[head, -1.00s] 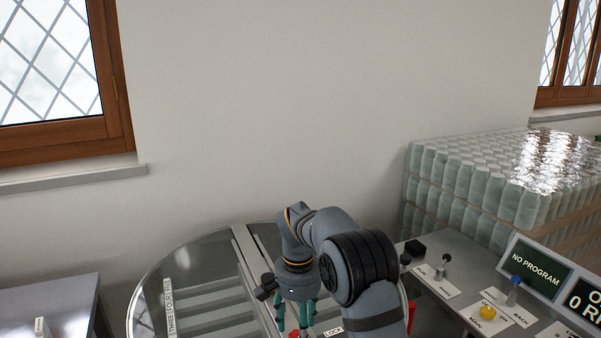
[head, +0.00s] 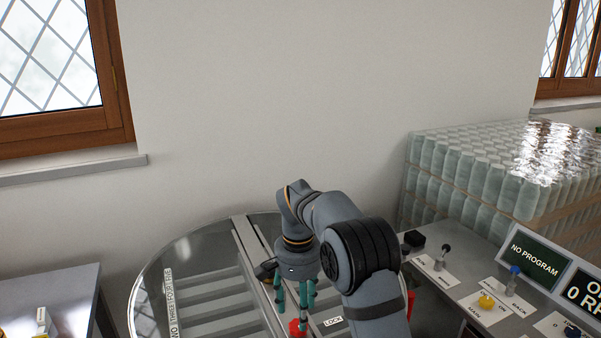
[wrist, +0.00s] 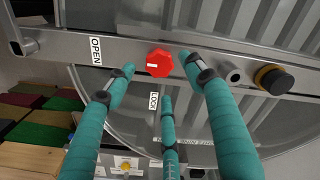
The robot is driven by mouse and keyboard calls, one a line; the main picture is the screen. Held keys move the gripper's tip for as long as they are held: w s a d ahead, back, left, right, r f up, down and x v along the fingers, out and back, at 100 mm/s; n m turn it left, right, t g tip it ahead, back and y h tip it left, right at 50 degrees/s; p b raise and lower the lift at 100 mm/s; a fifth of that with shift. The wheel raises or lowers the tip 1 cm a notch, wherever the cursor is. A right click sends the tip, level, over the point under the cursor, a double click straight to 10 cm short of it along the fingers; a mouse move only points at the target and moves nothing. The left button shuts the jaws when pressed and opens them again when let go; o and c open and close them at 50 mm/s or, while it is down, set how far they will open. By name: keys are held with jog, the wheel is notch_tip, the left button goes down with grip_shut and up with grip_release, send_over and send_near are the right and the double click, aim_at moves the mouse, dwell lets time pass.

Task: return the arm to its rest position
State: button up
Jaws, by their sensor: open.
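My gripper (head: 297,312) hangs from my arm over the glass-covered round tank (head: 205,290), its teal fingers pointing down. In the wrist view the fingers of my gripper (wrist: 157,72) are spread, with nothing held between them. A red knob (wrist: 159,62) on the metal bar lies between and beyond the fingertips; whether a finger touches it I cannot tell. The red knob also shows in the head view (head: 297,327), just below the fingers. An OPEN label (wrist: 95,51) and a LOCK label (wrist: 154,102) are near it.
A control panel with a NO PROGRAM display (head: 536,257), a yellow knob (head: 487,301) and a lever (head: 441,257) stands at the right. Wrapped stacked bottles (head: 470,185) are behind it. A grey bench (head: 60,288) is at the left. Bare wall (head: 300,90) lies behind the arm.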

aim_at(298, 325)
notch_tip(298, 325, up, 8)
jog(key=f, duration=0.1)
notch_tip(298, 325, down, 12)
jog(key=shift+s+f, duration=0.1)
jog(key=shift+r+n+p, duration=0.5)
jog(key=shift+n+p, duration=0.15)
jog(key=shift+n, duration=0.05)
jog(key=n+p, duration=0.2)
jog(key=n, duration=0.2)
jog(key=shift+r, duration=0.1)
jog(key=n+p, duration=0.3)
jog(key=n, duration=0.1)
jog(key=shift+n, duration=0.4)
jog(key=n+p, duration=0.3)
jog(key=n, duration=0.1)
jog(key=n+p, duration=0.2)
jog(key=n, duration=0.1)
jog(key=shift+n, duration=0.3)
jog(key=shift+a, duration=0.1)
jog(key=shift+r, duration=0.55)
